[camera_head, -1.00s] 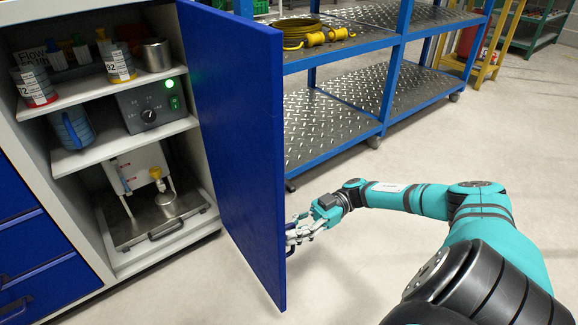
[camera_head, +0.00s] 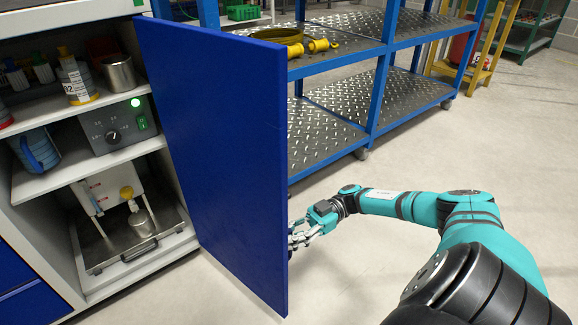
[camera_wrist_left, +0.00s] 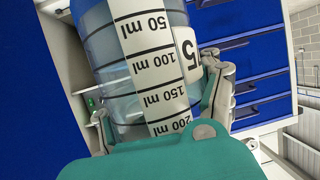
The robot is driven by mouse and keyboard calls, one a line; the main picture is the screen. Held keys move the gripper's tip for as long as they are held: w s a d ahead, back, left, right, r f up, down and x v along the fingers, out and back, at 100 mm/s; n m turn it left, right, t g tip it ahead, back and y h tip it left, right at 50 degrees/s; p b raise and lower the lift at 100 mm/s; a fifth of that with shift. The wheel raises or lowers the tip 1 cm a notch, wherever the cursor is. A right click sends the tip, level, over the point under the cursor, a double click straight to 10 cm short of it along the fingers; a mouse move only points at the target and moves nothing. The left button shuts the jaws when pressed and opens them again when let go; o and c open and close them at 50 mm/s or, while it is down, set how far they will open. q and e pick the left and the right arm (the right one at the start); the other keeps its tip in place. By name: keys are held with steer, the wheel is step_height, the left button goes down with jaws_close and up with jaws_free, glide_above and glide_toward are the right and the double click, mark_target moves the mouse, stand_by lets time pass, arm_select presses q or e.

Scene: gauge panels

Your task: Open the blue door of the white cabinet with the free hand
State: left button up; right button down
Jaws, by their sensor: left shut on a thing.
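The blue door (camera_head: 215,150) of the white cabinet (camera_head: 50,245) stands wide open in the head view, its inner face towards me. My right gripper (camera_head: 297,234) is at the door's free edge, low down and on its far side. Its fingertips are partly hidden by the door, so I cannot tell their opening or whether they touch it. In the left wrist view my left gripper (camera_wrist_left: 165,95) is shut on a clear container (camera_wrist_left: 107,45) with a millilitre scale and a label. The left gripper is not in the head view.
The cabinet shelves hold a grey box with a dial (camera_head: 120,125), a metal cup (camera_head: 119,73), a bottle (camera_head: 76,80) and a blue-handled jug (camera_head: 37,150). A blue shelf rack (camera_head: 375,95) stands behind the door. The floor (camera_head: 480,150) to the right is clear.

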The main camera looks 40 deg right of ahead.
steer(key=c, duration=1.4)
jaws_free()
steer(key=shift+w+r, duration=0.25)
steer(key=shift+r, duration=0.25)
steer(key=shift+s+d+f, duration=0.15)
steer(key=shift+s+d, duration=0.15)
steer(key=shift+d, duration=1.65)
steer(key=shift+s+d+f, duration=0.15)
steer(key=shift+s+d, duration=0.15)
steer(key=shift+d, duration=1.7)
steer(key=shift+s+d+f, duration=0.15)
steer(key=shift+s+d, duration=0.15)
steer(key=shift+d, duration=1.65)
